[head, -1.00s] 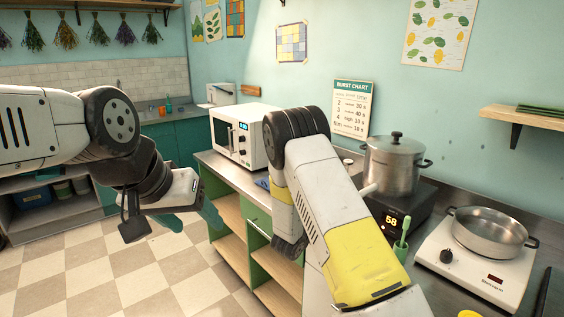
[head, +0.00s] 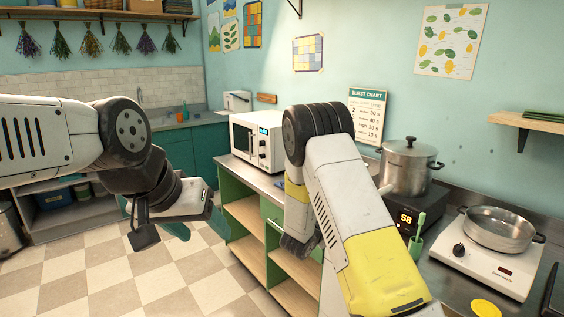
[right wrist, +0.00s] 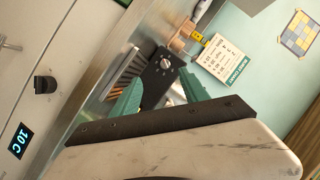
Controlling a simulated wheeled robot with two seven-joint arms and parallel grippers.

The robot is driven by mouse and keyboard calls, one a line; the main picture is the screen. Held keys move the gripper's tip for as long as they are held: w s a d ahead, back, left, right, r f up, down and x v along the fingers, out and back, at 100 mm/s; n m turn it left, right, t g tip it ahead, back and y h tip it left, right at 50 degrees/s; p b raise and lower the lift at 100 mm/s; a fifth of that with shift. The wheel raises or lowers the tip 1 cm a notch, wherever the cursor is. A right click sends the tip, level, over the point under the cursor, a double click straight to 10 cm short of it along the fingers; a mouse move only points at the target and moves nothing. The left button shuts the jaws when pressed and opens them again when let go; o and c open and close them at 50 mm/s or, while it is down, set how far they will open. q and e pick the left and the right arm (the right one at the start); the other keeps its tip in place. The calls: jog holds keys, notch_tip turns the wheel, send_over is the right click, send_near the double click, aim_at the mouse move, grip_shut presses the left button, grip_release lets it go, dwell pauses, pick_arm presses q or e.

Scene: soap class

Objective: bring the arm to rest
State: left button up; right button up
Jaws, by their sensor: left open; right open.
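My left gripper (head: 192,222) hangs over the checkered floor at the left of the head view, in front of the teal cabinets. Only part of its teal fingers shows, and nothing is seen in them. My right arm (head: 350,205), white, yellow and black, rises in the middle of the head view, in front of the counter. Its gripper is hidden there. In the right wrist view the right gripper (right wrist: 158,92) shows its two teal fingers apart, with nothing seen held between them.
A white microwave (head: 257,140) stands on the counter behind the right arm. A lidded steel pot (head: 408,168) sits on a black cooker (head: 407,218) reading 58. A shallow pan (head: 498,230) sits on a white hotplate (head: 480,262). A green utensil (head: 419,228) stands beside the cooker. The floor (head: 150,275) is clear.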

jog(key=s+a+r+n+g+y, duration=0.1)
jog(key=s+a+r+n+y, duration=0.2)
jog(key=r, duration=0.4)
jog(key=s+a+r+n+y, duration=0.2)
jog(key=s+r+y, duration=0.2)
jog(key=r, duration=0.2)
jog(key=s+a+r+n+g+y, duration=0.1)
jog(key=s+a+r+n+y, duration=0.2)
jog(key=r, duration=0.4)
jog(key=s+d+r+n+g, duration=0.1)
jog(key=s+n, duration=0.3)
jog(key=s, duration=0.9)
jog(key=s+d+r+n+g, duration=0.2)
jog(key=s+d+n+g, duration=0.1)
jog(key=s, duration=1.1)
jog(key=shift+s+d+r+n, duration=0.25)
jog(key=shift+d+n, duration=0.25)
jog(key=shift+d, duration=0.2)
